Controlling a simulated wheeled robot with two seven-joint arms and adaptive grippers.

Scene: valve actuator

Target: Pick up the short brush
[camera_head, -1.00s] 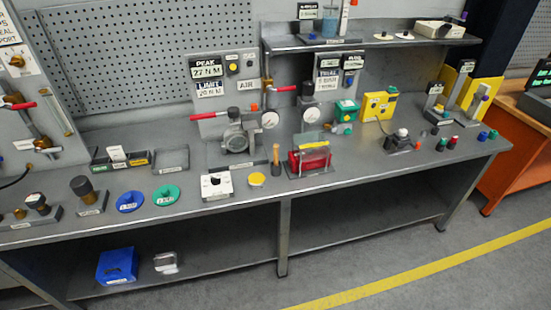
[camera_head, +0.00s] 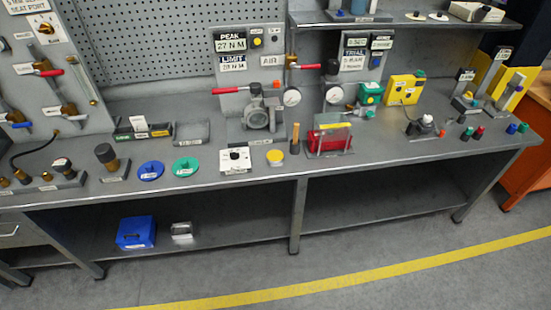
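A small upright thing with an orange-brown handle and a dark lower end (camera_head: 295,138) stands near the front of the bench (camera_head: 230,187), just left of the red holder (camera_head: 331,141). It looks like a short brush, but it is too small to be sure. Neither of my grippers shows in the head view.
A yellow disc (camera_head: 275,157) and a white box with a dial (camera_head: 235,159) sit left of it. Green (camera_head: 186,167) and blue (camera_head: 151,170) discs lie farther left. A gauge fixture (camera_head: 257,107) stands behind. The floor before the bench (camera_head: 350,298) is clear.

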